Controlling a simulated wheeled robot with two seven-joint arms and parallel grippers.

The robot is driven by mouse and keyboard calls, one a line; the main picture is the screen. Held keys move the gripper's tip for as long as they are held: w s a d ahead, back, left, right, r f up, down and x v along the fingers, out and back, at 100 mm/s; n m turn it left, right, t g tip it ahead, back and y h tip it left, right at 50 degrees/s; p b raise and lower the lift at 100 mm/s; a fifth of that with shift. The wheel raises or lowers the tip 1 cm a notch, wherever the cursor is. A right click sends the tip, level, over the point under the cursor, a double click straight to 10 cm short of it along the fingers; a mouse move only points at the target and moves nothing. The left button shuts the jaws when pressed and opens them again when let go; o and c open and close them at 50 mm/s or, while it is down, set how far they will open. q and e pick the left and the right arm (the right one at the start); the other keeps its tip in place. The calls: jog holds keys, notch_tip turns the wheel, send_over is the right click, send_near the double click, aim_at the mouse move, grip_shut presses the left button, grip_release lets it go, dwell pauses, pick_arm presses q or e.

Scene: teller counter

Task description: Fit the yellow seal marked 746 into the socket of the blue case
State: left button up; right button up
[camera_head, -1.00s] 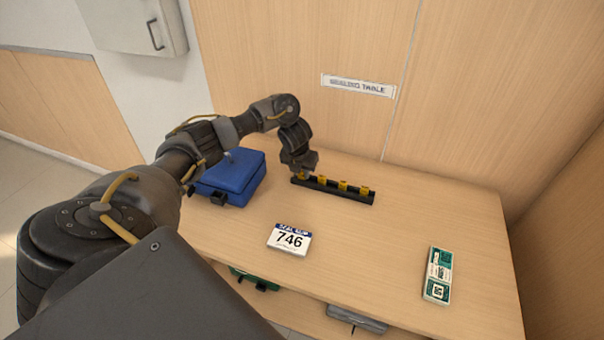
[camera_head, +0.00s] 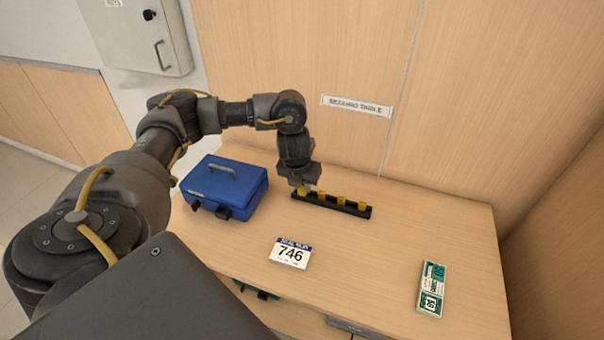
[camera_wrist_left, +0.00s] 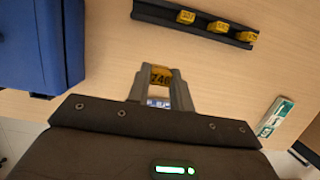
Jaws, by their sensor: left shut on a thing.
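The yellow seal marked 746 (camera_wrist_left: 161,79) is between the fingers of my left gripper (camera_wrist_left: 160,92), which is shut on it. In the head view my left gripper (camera_head: 301,188) is over the left end of the black seal rack (camera_head: 350,207), and the held seal shows as a small yellow patch. In the wrist view the seal is clear of the rack (camera_wrist_left: 170,17). The blue case (camera_head: 224,187) stands closed on the table to the left of the gripper, its handle on top and dark fittings on its front. Its socket cannot be made out clearly. My right gripper is not in view.
Several yellow seals (camera_head: 341,199) stand in the rack. A card reading 746 (camera_head: 290,253) lies in front of it. A green and white pack (camera_head: 432,289) lies at the right. The table between card and pack is clear. A wall panels the back.

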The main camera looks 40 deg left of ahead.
pick_arm(q)
jog(key=s+d+r+n+g, duration=0.2)
jog(key=d+r+n, duration=0.3)
jog(key=n, duration=0.5)
jog(key=s+d+r+n+g, duration=0.2)
jog(key=d+r+n, duration=0.3)
jog(key=n, duration=0.6)
jog(key=s+d+r+n+g+h, duration=0.1)
jog(key=s+d+r+n+g, duration=0.1)
jog(key=s+d+r+n, duration=0.2)
jog(key=d+r+n, duration=0.1)
jog(key=d+n, duration=0.2)
jog(key=n, duration=0.4)
jog(key=shift+s+d+r, duration=0.25)
jog(key=shift+s, duration=0.05)
